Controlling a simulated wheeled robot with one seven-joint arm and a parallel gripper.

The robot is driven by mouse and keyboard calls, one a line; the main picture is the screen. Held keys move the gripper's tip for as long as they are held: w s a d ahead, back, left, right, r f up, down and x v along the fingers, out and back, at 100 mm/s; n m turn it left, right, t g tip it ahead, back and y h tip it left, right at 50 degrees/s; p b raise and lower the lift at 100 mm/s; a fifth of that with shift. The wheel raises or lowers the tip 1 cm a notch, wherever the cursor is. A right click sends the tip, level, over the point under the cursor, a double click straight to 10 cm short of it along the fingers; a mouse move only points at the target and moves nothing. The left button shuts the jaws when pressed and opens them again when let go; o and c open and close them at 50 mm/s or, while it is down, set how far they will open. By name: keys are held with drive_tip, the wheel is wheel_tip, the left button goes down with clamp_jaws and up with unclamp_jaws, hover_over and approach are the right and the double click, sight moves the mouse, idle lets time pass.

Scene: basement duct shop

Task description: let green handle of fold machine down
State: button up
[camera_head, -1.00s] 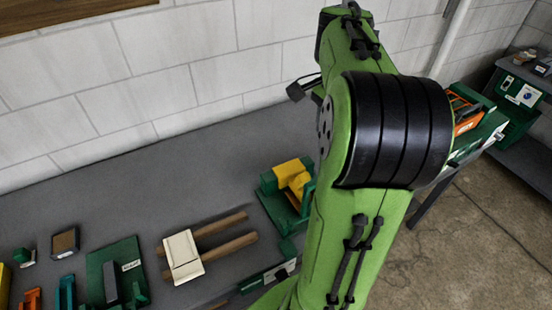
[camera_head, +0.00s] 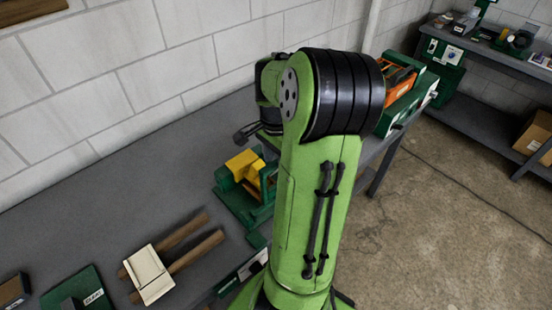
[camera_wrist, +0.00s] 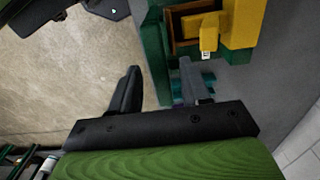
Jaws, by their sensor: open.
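A green machine with a yellow top part (camera_head: 243,165) stands on the grey bench, left of my arm; it looks like the fold machine. In the wrist view its yellow part (camera_wrist: 240,24) and dark green side (camera_wrist: 154,50) show at the top. A small teal-green piece (camera_wrist: 207,79), perhaps the handle, sits beside my right finger; I cannot tell whether they touch. My gripper (camera_wrist: 159,68) is open, with nothing seen held between its fingers.
A green machine with orange parts (camera_head: 405,90) stands behind my arm.

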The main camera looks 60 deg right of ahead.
clamp_jaws()
idle(0.3)
